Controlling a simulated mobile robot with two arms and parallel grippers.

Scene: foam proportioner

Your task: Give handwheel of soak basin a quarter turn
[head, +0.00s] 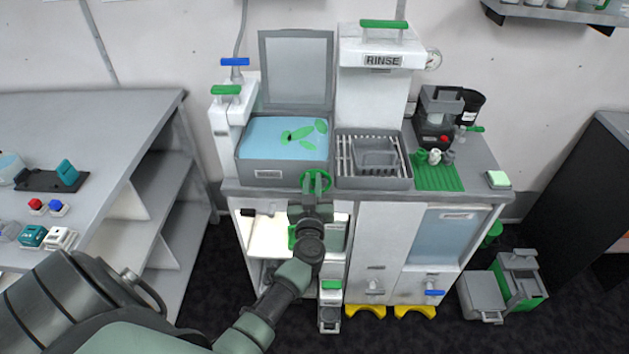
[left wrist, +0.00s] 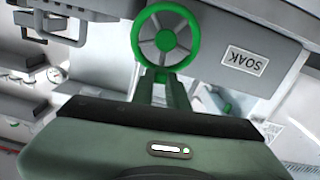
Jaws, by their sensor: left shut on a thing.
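The soak basin (head: 284,183) is a grey tank of blue liquid with green leaf-like pieces in it and its lid raised. Its green handwheel (head: 318,175) is on the front face near the right corner. My left gripper (head: 314,190) reaches up to the wheel from below and partly covers it. In the left wrist view the handwheel (left wrist: 165,36) shows as a green ring with grey between its spokes, beside the SOAK label (left wrist: 245,61). The fingertips of my left gripper (left wrist: 165,72) are shut on the wheel's near rim. My right gripper is not in view.
Right of the basin is a slatted drain (head: 344,182) with a grey tray, below the RINSE unit (head: 380,90). A green mat (head: 440,180) with small items lies farther right. A grey shelf table (head: 110,120) stands at left.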

